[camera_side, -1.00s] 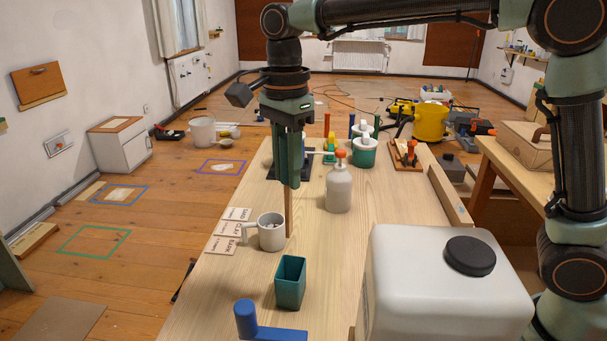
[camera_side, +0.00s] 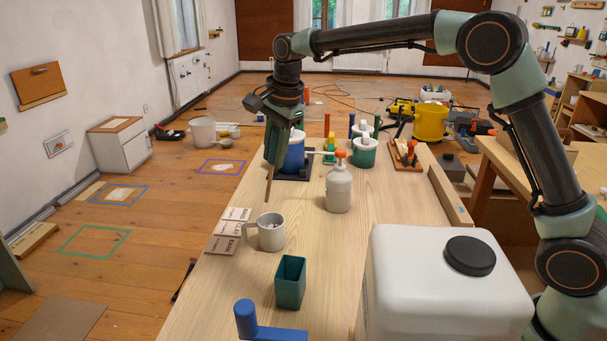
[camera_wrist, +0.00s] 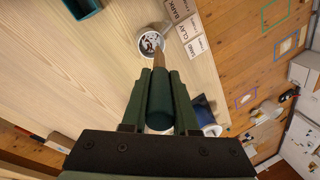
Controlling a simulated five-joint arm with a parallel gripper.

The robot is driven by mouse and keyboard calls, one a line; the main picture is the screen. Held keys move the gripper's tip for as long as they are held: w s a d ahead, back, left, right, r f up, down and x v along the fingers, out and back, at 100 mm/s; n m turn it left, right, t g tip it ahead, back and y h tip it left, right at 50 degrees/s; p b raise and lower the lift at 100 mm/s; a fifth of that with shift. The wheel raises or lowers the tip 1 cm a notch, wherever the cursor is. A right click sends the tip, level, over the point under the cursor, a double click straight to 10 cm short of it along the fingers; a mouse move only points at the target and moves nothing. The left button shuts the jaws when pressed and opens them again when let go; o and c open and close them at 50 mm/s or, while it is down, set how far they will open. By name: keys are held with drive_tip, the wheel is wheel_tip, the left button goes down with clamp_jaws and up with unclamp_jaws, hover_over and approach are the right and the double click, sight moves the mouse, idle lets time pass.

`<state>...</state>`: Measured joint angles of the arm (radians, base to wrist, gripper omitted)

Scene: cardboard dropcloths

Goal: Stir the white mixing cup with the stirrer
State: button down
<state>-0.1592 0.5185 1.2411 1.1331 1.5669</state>
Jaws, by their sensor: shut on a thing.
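The white mixing cup (camera_side: 271,233), a pale mug with its handle to the left, stands upright on the wooden table. The wrist view shows it from above (camera_wrist: 144,48) with dark and pale bits inside. My gripper (camera_side: 275,158) is shut on the stirrer's green handle (camera_wrist: 160,102). The stirrer's thin wooden stick (camera_side: 269,187) points down, slightly tilted, with its tip above and behind the cup in the side view, clear of it. In the wrist view the stick overlaps the cup's rim. The handle is mostly hidden by the fingers in the side view.
A teal square cup (camera_side: 290,283) stands in front of the mug. A pale bottle with an orange top (camera_side: 339,187) is to the right. A blue container (camera_side: 294,155) is behind my gripper. Label cards (camera_side: 229,229) lie left of the mug. A large white canister (camera_side: 430,290) fills the front right.

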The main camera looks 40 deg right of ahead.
drive_tip(key=shift+f, duration=5.75)
drive_tip(key=shift+s+d, duration=0.1)
drive_tip(key=shift+s, duration=0.05)
